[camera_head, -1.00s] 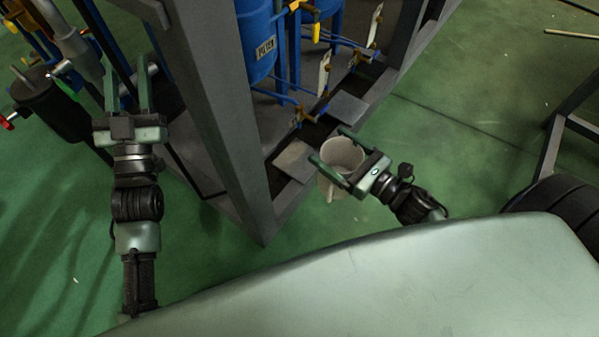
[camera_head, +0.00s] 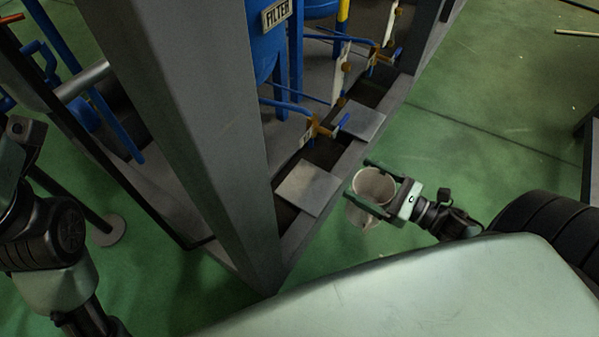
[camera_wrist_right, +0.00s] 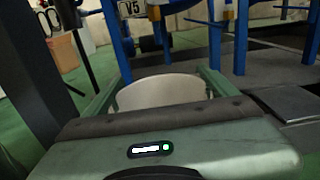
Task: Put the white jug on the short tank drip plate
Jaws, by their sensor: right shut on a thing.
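The white jug (camera_head: 376,187) is held by my right gripper (camera_head: 382,183), whose fingers lie on both sides of it. The jug is over the green floor, just right of the frame's edge and apart from the plates. In the right wrist view the jug's rim (camera_wrist_right: 160,91) shows between the fingers. Two grey square plates lie on the frame: a near drip plate (camera_head: 310,187) beside the jug, and a far plate (camera_head: 361,121). I cannot tell from labels which belongs to the short tank. My left gripper is cut off at the left edge; its fingers are hidden.
A blue tank labelled FILTER (camera_head: 262,45) stands behind the plates. A valve with a blue handle (camera_head: 318,127) sits above the near plate. A thick grey post (camera_head: 205,120) rises left of the plates. Open green floor (camera_head: 480,120) lies to the right.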

